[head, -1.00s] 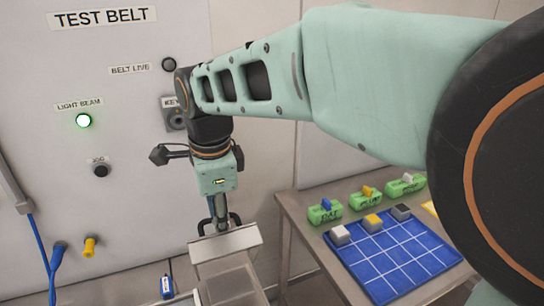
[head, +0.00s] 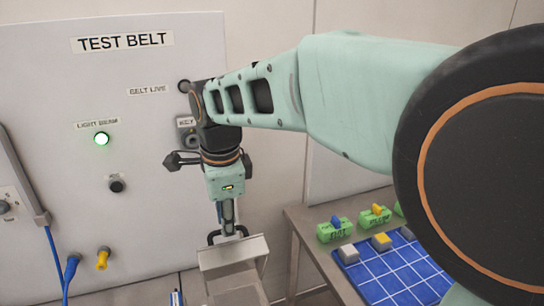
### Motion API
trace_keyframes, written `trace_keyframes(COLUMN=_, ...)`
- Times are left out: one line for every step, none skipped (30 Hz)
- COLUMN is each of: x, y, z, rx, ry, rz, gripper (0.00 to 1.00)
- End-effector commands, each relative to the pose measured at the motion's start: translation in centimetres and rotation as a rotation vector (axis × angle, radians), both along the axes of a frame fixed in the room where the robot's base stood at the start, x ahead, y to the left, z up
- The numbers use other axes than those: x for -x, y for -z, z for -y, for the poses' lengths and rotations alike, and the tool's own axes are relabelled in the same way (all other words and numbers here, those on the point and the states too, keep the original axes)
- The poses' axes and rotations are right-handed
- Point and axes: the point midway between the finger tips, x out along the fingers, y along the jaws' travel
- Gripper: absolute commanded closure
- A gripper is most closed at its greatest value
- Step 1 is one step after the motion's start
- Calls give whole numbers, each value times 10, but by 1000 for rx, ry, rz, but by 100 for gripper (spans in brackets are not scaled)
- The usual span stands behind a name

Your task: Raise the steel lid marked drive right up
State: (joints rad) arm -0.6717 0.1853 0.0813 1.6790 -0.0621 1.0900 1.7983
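The steel lid (head: 236,253) is at the bottom centre of the head view, a pale plate tilted up from the box below it. A dark handle (head: 212,238) stands along its upper edge. My gripper (head: 228,231) points down onto this handle and appears shut on it; the fingertips are small and partly merge with the handle. No marking on the lid can be read from here.
At right a table (head: 300,222) bears a blue gridded mat (head: 385,280) and green blocks (head: 335,233).

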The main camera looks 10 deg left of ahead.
Motion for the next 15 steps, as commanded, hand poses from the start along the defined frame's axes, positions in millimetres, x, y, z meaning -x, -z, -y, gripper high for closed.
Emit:
trace_keyframes(x=-3, y=-5, z=-2, rx=0, ry=0, rz=0, gripper=74)
trace_keyframes(x=-4, y=-7, z=-3, rx=-1, ry=0, rz=1, gripper=74)
trace_keyframes(x=-6, y=-8, z=-4, rx=-1, ry=0, rz=1, gripper=74)
trace_keyframes(x=-8, y=-10, z=-5, rx=-1, ry=0, rz=1, gripper=74)
trace_keyframes(x=-9, y=-11, z=-6, rx=-1, ry=0, rz=1, gripper=74)
trace_keyframes(x=-11, y=-13, z=-7, rx=-1, ry=0, rz=1, gripper=74)
trace_keyframes(x=-12, y=-14, z=-8, rx=-1, ry=0, rz=1, gripper=74)
trace_keyframes(x=-14, y=-15, z=-9, rx=-1, ry=0, rz=1, gripper=74)
trace_keyframes(x=-16, y=-16, z=-10, rx=-1, ry=0, rz=2, gripper=74)
trace_keyframes(x=-17, y=-16, z=-11, rx=-2, ry=0, rz=1, gripper=74)
trace_keyframes(x=-19, y=-17, z=-12, rx=-2, ry=0, rz=1, gripper=74)
trace_keyframes(x=-20, y=-19, z=-13, rx=-1, ry=0, rz=0, gripper=74)
trace_keyframes(x=-22, y=-20, z=-14, rx=-2, ry=0, rz=1, gripper=74)
trace_keyframes(x=-24, y=-21, z=-15, rx=-2, ry=0, rz=1, gripper=74)
trace_keyframes(x=-25, y=-23, z=-16, rx=-2, ry=0, rz=1, gripper=74)
